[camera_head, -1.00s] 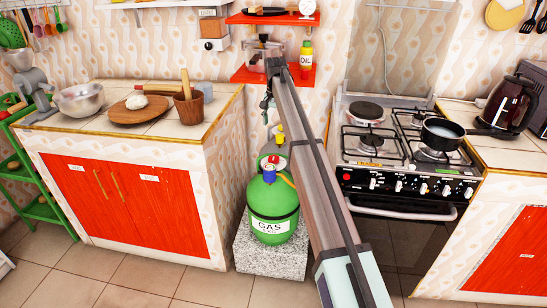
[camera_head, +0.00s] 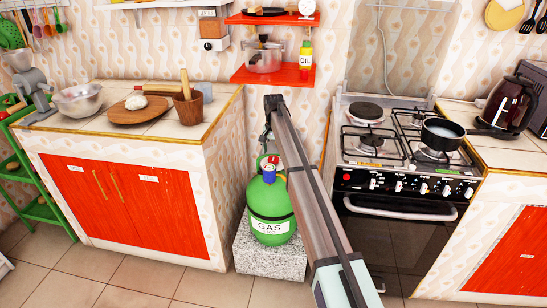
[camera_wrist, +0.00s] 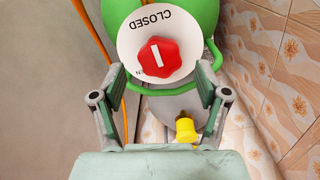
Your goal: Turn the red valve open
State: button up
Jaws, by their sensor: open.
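The green gas cylinder (camera_head: 270,212) stands on a speckled block between the left counter and the stove. The red valve (camera_wrist: 160,60) is a knob with a white bar mark, in front of a white disc reading "CLOSED"; part of another word shows beside the knob. In the head view a small red spot of the valve (camera_head: 273,159) shows at the cylinder's top. My gripper (camera_wrist: 160,76) is open, one finger to each side of the picture, with the knob centred just beyond the fingertips. I see no contact with it. In the head view my arm mostly hides the gripper.
A yellow cap (camera_wrist: 186,131) lies between the fingers, low in the wrist view. An orange hose (camera_wrist: 95,28) runs along the left. The tiled wall (camera_wrist: 272,70) is close on the right. A red shelf (camera_head: 273,75) hangs above the cylinder.

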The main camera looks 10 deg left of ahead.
jog(key=shift+f, duration=1.25)
jog(key=shift+c, duration=0.3)
jog(key=c, duration=1.1)
